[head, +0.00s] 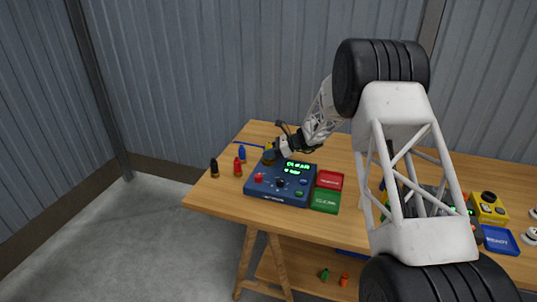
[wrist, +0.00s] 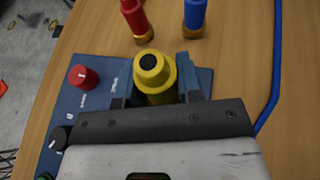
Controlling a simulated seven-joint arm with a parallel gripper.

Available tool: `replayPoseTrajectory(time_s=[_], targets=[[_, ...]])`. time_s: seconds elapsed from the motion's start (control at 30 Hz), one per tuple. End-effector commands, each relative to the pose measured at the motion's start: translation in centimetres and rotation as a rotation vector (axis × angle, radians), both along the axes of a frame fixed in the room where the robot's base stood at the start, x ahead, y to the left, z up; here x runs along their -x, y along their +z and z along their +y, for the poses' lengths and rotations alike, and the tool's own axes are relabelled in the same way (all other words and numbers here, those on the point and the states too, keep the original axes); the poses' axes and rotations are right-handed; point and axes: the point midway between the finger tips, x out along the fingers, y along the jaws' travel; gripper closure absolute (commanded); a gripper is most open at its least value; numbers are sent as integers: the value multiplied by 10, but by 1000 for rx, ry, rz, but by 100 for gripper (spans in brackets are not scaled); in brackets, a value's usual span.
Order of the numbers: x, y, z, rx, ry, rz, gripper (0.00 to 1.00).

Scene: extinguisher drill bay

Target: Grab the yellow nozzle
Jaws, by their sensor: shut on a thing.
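The yellow nozzle (wrist: 153,72) stands between the two fingers of my gripper (wrist: 157,88) in the wrist view, its dark round opening facing the camera. The fingers are shut on it from both sides. In the head view my gripper (head: 270,153) is at the back left corner of the blue control box (head: 262,188), and only a little yellow of the nozzle shows there. The lower part of the nozzle is hidden by my gripper, so I cannot tell whether it touches the surface below.
A red nozzle (head: 238,167), a blue nozzle (head: 242,154) and a black nozzle (head: 214,168) stand left of the box on the wooden table (head: 215,195). A red tray (head: 330,180) and a green tray (head: 325,201) lie right of the box. A blue rod (wrist: 274,75) lies nearby.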

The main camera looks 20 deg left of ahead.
Motion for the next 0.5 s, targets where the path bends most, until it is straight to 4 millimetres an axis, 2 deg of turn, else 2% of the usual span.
replayPoseTrajectory(time_s=[0.2, 0.5], targets=[[0, 29, 0, -1, 1, -5, 99], [34, 31, -20, -2, 0, -2, 99]])
